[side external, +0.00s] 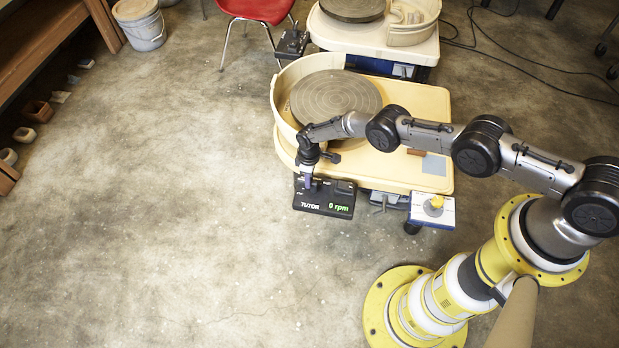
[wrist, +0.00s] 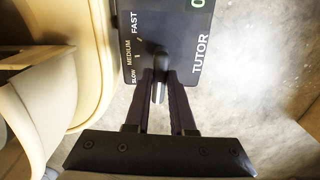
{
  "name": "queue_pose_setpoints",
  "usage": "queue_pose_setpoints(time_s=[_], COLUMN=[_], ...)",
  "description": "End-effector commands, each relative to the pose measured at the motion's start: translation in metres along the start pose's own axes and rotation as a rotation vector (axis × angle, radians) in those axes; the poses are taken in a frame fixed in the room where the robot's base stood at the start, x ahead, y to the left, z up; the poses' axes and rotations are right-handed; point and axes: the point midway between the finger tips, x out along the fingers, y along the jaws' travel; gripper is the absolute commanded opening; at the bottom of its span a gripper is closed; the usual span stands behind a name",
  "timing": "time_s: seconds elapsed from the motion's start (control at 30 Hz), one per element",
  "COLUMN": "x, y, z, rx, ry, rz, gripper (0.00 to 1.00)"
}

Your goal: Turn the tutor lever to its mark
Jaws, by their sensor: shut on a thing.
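The black tutor box (side external: 338,203) sits at the front left of the nearer pottery wheel, and its green display reads 0 rpm. In the wrist view the same box (wrist: 183,65) shows the labels SLOW, MEDIUM and FAST along its left side. The tutor lever (wrist: 158,93) stands out from the box, a small grey handle between my fingers. My gripper (wrist: 160,78) is shut on it, one dark finger on either side. In the side view my gripper (side external: 308,181) reaches down onto the box's left part and hides the lever. Which mark is the target I cannot tell.
The nearer wheel's cream tray (side external: 435,105) and grey wheel head (side external: 335,97) lie just behind the box. Open concrete floor (side external: 180,230) lies to the left.

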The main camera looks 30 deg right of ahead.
Motion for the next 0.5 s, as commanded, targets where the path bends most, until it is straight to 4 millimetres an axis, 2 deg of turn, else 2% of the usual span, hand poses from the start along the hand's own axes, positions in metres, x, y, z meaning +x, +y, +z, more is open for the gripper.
queue_pose_setpoints(time_s=[0.5], x=[0.001], y=[-0.0013], z=[0.0006], rx=[-0.068], ry=[0.0], rz=[0.0], gripper=[0.0])
